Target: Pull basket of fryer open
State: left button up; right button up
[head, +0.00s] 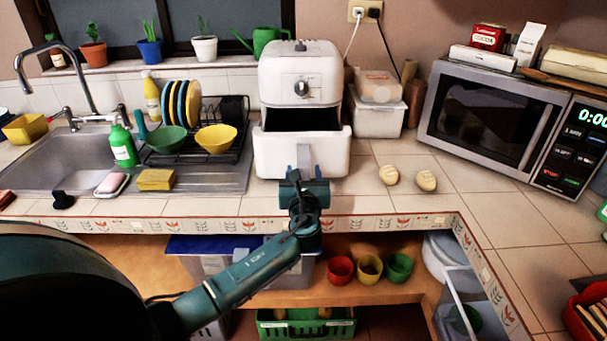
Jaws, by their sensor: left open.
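The white air fryer (300,72) stands on the tiled counter, with a dial on its front. Its basket (270,148) is pulled forward, and the dark inside shows between the basket front and the fryer body. My left gripper (304,173) is open, just in front of the lower part of the basket front. It is at the basket's handle (303,153), which it partly covers. I cannot tell whether the fingers touch the handle. My right gripper is not in view.
A dish rack (240,150) with bowls and plates stands left of the fryer, beside the sink (60,165). Two round tan items (426,181) lie on the counter to the right. A microwave (490,120) stands farther right. The counter's front edge runs below the gripper.

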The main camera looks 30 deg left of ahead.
pick_arm(q)
jog(key=v, duration=1.3)
jog(key=shift+b, duration=0.35)
jog(key=shift+d+f, duration=0.1)
jog(key=s+d+f+n+g+h, duration=0.25)
jog(key=s+f+n+h, duration=0.2)
jog(key=f, duration=0.25)
jog(key=s+d+f+n+g+h, duration=0.1)
jog(key=s+d+f+n+h, duration=0.3)
jog(key=f, duration=0.3)
jog(key=s+d+f+n+h, duration=0.2)
jog(key=s+n, duration=0.3)
jog(key=n, duration=0.4)
jog(key=s+d+f+n+g+h, duration=0.1)
jog(key=s+d+f+n+h, duration=0.1)
jog(key=s+n, duration=0.4)
jog(key=d+n, duration=0.1)
jog(key=n, duration=0.2)
jog(key=shift+d+f, duration=0.4)
